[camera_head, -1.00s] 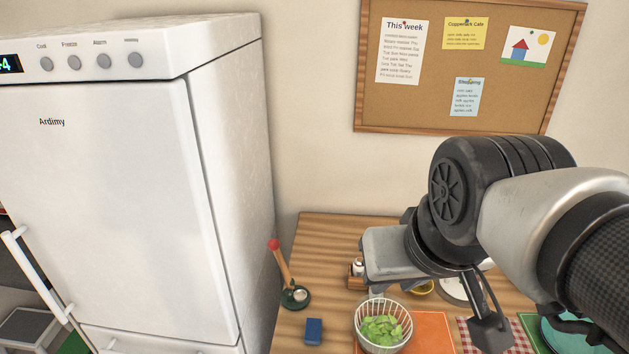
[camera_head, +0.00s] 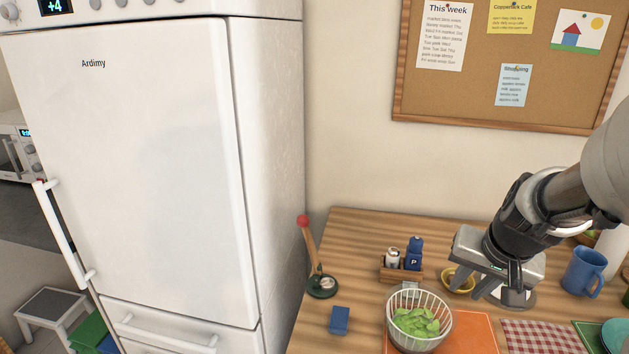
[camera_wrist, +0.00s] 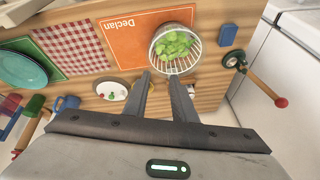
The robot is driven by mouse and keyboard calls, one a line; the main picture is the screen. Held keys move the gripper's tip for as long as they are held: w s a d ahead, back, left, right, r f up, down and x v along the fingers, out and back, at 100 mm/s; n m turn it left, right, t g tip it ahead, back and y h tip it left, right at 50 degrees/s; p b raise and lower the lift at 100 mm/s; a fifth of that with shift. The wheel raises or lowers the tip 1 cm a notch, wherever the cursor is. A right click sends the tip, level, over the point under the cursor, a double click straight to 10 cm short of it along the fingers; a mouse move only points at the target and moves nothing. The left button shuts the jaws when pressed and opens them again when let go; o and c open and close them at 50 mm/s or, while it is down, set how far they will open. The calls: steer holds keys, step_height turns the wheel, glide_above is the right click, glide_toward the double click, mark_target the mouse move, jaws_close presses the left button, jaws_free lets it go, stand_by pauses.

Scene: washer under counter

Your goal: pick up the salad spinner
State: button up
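The salad spinner, a white slatted basket in a clear bowl with green leaves inside (camera_head: 388,313), stands on the wooden counter. It also shows at the top of the wrist view (camera_wrist: 196,52). My gripper (camera_head: 493,285) hangs over the counter to the right of the spinner in the head view. In the wrist view, its two fingers (camera_wrist: 160,77) are apart with nothing between them, and their tips appear just below the basket's rim. I see no contact with the spinner.
A shaker caddy (camera_head: 401,272) and yellow bowl (camera_head: 459,279) stand behind. An orange mat (camera_head: 472,335) adjoins the spinner. A tall fridge (camera_head: 150,170) stands left; a blue mug (camera_head: 584,272) stands right.

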step_height(320, 180, down, 3)
steer(key=s+d+m, duration=0.1)
steer(key=d, duration=0.1)
steer(key=b, duration=0.4)
glide_toward(455, 322)
steer(key=x, duration=0.5)
steer(key=shift+b+x, duration=1.2)
steer(key=shift+x, duration=1.6)
steer(key=shift+s+f, duration=0.1)
jaws_close()
